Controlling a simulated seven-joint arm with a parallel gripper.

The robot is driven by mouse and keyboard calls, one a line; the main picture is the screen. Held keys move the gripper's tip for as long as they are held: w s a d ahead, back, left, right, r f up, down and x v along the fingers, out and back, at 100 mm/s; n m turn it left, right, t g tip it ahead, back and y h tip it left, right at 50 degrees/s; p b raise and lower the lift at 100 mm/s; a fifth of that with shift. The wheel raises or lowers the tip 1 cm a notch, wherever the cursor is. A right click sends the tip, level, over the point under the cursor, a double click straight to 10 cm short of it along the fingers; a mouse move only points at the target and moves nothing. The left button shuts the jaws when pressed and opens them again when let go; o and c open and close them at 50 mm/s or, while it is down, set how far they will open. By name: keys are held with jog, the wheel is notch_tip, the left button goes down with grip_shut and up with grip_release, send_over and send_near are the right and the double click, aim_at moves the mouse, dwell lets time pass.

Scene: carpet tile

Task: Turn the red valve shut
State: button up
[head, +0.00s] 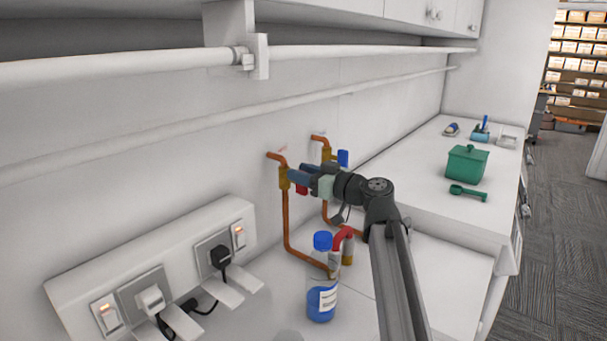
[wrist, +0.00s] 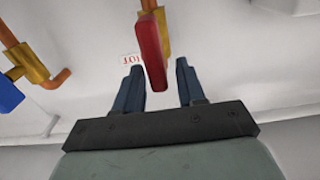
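The red valve handle (wrist: 151,52) shows in the wrist view, on a brass valve body on a copper pipe. A small label beside it appears to read HOT. In the head view only a bit of the red handle (head: 301,189) shows by my gripper, which hides the rest. My gripper (wrist: 158,75) has its two blue fingers apart, one on each side of the red handle's near end. A gap shows between the handle and each finger. The blue valve handle (head: 343,158) is on the pipe behind; it also shows at the left of the wrist view (wrist: 9,95).
Sockets with plugs and cords (head: 150,300) are at left. A green bin (head: 467,163) and scoop (head: 468,192) are on the right counter.

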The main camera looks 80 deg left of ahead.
grip_shut()
jog(key=shift+w+m, duration=0.1)
jog(key=shift+m, duration=0.3)
jog(key=f+m, duration=0.1)
jog(key=m, duration=0.4)
jog(key=w+a+f+m, duration=0.1)
jog(key=m, duration=0.5)
jog(key=a+m, duration=0.1)
jog(key=m, duration=0.5)
jog(key=shift+w+f, duration=0.4)
dwell(0.4)
jog(key=shift+o, duration=0.5)
grip_release()
